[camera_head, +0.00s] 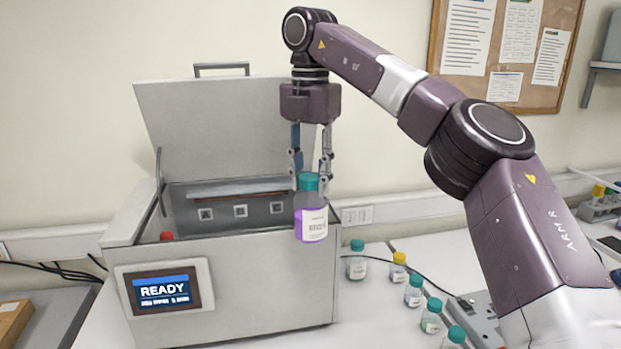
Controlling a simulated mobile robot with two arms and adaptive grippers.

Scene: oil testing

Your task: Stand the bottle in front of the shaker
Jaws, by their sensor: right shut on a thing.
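The shaker (245,285) is a grey box with its lid (215,125) raised and a front screen (163,290) reading READY. My right gripper (311,182) points down and is shut on a bottle (311,222) with a teal cap and a purple and white label. The bottle is upright and in the air. In the picture it overlaps the top front edge of the shaker near its right end. I cannot tell its exact depth relative to that edge. A red cap (166,236) shows inside the shaker at the left. My left gripper is not in view.
Several small bottles with teal or yellow caps (414,290) stand in a curved row on the white table right of the shaker. A grey device (478,315) with a cable is beside them. A bottle rack (600,207) stands at the far right. Cables lie left of the shaker.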

